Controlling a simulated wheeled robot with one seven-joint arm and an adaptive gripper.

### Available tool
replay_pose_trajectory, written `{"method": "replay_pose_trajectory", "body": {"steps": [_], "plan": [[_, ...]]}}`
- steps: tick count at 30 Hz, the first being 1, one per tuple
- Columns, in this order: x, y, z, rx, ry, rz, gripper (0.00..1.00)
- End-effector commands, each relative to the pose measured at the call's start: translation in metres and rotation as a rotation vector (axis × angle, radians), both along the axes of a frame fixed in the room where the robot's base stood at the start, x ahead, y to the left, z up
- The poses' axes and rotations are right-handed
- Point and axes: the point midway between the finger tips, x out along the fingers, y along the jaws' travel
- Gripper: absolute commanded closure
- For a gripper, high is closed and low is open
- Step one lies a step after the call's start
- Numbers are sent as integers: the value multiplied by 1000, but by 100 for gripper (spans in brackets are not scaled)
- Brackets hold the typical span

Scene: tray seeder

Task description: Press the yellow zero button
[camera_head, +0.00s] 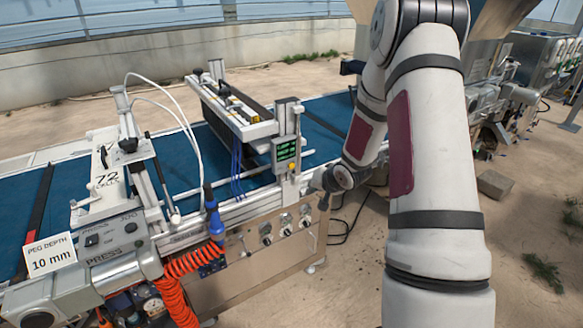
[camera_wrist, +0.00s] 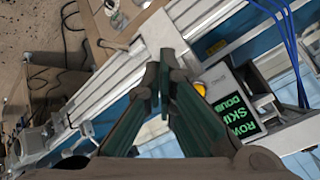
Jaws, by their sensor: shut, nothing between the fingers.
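The yellow zero button (camera_head: 293,178) is at the lower end of a small grey control box (camera_head: 275,158) with a green-lit display. I cannot tell whether a finger touches the button.
The box sits on an upright post above the blue conveyor belt (camera_head: 325,112). Blue cables (camera_head: 237,165) hang left of it. A metal panel with knobs (camera_head: 265,240) is below. An orange coiled hose (camera_head: 178,285) and the press unit (camera_head: 115,245) stand farther left.

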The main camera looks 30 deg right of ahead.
Motion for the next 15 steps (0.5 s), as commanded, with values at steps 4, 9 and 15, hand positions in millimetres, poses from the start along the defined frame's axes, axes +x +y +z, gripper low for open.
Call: {"method": "replay_pose_trajectory", "body": {"steps": [4, 9, 15], "plan": [[9, 1, -1, -1, -1, 2, 100], [29, 1, -2, -2, 0, 3, 100], [56, 2, -1, -1, -1, 2, 100]]}}
